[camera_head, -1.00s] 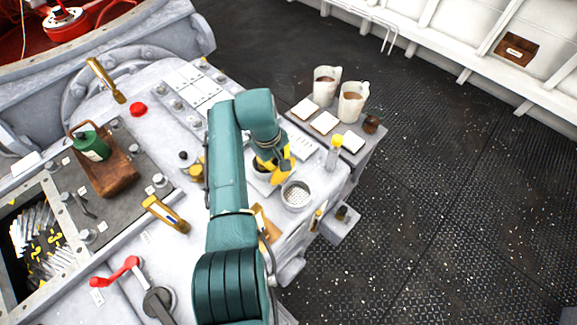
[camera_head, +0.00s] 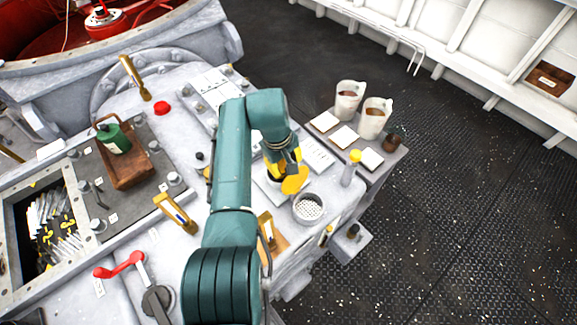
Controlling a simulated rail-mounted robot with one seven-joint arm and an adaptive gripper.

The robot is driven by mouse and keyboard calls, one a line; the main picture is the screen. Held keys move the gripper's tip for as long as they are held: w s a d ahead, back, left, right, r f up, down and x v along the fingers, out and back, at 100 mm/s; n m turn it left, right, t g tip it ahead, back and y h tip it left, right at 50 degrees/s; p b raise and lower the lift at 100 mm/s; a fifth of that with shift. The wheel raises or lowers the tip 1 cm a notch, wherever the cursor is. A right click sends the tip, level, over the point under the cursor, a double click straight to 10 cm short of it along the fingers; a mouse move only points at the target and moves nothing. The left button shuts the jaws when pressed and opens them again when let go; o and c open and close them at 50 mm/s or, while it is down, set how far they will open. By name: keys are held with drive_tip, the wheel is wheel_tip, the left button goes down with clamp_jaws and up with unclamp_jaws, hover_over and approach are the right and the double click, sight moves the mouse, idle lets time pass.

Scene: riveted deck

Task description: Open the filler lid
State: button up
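The disc shows a broad face and looks tilted. My gripper (camera_head: 284,167) points down from the teal arm and is right at the disc's upper left edge. It seems to touch the disc, but contact is not clear. The fingers are small and partly hidden by the wrist, so their opening does not show. The filler mouth under the disc is mostly hidden.
A yellow-capped bottle (camera_head: 352,167) stands right of the strainer. A brown tray (camera_head: 125,172) with a green can, a red lever (camera_head: 120,266) and brass handles are at left.

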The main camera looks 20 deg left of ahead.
drive_tip(key=shift+s+d+f, duration=0.15)
drive_tip(key=shift+d+f, duration=0.15)
drive_tip(key=shift+r, duration=0.1)
wheel_tip(320, 180, up, 12)
drive_tip(key=s+a, duration=0.1)
drive_tip(key=shift+s, duration=0.3)
drive_tip(key=shift+a, duration=0.1)
